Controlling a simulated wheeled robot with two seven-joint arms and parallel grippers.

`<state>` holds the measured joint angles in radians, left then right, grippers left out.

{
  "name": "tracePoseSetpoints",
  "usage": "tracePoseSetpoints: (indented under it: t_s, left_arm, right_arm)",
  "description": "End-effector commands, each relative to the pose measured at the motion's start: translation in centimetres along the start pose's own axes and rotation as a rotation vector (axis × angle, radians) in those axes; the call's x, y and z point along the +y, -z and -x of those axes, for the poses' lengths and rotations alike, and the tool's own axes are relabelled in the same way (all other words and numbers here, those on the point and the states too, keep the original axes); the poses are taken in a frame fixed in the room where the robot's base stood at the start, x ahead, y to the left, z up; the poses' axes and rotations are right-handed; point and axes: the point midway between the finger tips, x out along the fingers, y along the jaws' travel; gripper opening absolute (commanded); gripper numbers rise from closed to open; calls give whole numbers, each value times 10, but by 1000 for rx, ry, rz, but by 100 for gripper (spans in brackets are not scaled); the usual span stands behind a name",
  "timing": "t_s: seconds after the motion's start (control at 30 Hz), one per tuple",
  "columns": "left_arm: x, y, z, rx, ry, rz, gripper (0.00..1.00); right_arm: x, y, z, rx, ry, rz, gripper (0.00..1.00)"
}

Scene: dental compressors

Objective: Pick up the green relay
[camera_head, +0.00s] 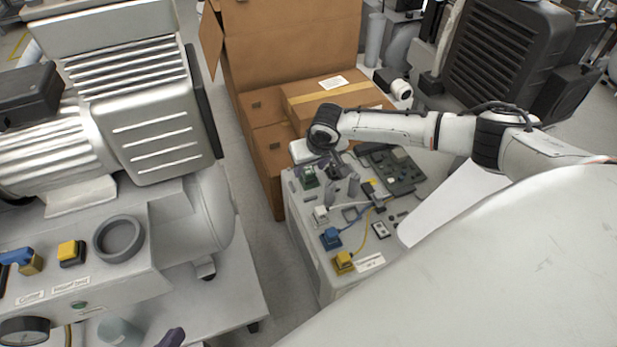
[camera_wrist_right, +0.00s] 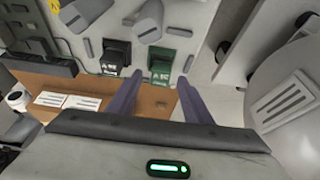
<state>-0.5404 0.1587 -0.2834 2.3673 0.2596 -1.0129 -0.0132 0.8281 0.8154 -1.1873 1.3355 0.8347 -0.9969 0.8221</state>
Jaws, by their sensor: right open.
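The green relay (camera_head: 309,177) stands at the far left corner of the grey panel (camera_head: 312,235). In the right wrist view the green relay (camera_wrist_right: 161,64) shows a pale marking, and its near end lies in line with the gap between my fingertips. My right gripper (camera_wrist_right: 157,82) is open, with a purple finger on each side of that gap; I cannot tell whether they touch the relay. In the head view my right gripper (camera_head: 330,170) is just right of the relay. Only a purple fingertip of my left gripper (camera_head: 172,338) shows at the bottom edge.
A dark relay (camera_wrist_right: 114,54) stands left of the green one in the wrist view. Blue (camera_head: 331,238) and yellow (camera_head: 344,262) connectors sit on the panel's near part. Cardboard boxes (camera_head: 268,155) stand behind it. A large compressor (camera_head: 160,115) fills the left.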

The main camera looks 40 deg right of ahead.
Motion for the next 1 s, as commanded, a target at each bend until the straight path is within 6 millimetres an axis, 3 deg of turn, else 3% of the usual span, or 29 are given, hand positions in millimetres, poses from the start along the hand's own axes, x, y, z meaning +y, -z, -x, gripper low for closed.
tracePoseSetpoints:
  t_s: [0.3, 0.57, 0.83, 1.0]
  left_arm:
    - [3, 4, 1, 16, -11, 5, 0]
    - [3, 4, 2, 16, -10, 5, 0]
    - [3, 5, 3, 15, -8, 4, 0]
    - [-1, 4, 7, -17, 17, -9, 0]
  right_arm:
    - [0, 1, -5, 1, 1, 1, 44]
    - [0, 1, -5, 1, 1, 1, 1]
    - [0, 2, -2, 2, 1, 1, 0]
    - [0, 13, 24, 3, 2, 1, 0]
